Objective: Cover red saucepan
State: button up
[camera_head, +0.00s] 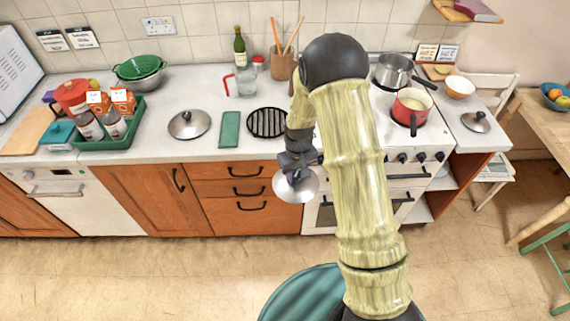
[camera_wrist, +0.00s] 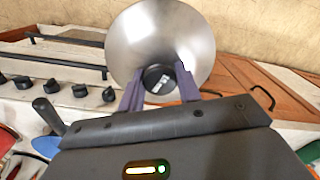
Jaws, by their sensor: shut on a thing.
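The red saucepan (camera_head: 402,116) stands uncovered on the white stove at the right in the head view, with pale contents and a dark handle pointing toward the front. My gripper (camera_head: 297,166) is in front of the counter, left of the stove and well apart from the saucepan. It is shut on a round silver lid (camera_head: 296,187), which hangs tilted in front of the stove's left edge. In the wrist view the lid (camera_wrist: 140,38) shows with its dark knob between the fingers of my gripper (camera_wrist: 160,85). My arm hides part of the stove.
A grey pot (camera_head: 393,72) stands behind the red saucepan. Other lids lie on the left counter (camera_head: 189,125) and right counter (camera_head: 476,121). A white bowl (camera_head: 460,87) is right of the saucepan. A green tray (camera_head: 110,143) with cartons and bottles stands at left. Open floor lies in front.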

jog(key=s+d+f+m, duration=0.3)
jog(key=d+f+m, duration=0.1)
jog(key=d+f, duration=0.3)
jog(key=shift+s+d+f, duration=0.15)
jog(key=shift+s+d, duration=0.05)
jog(key=shift+s, duration=0.2)
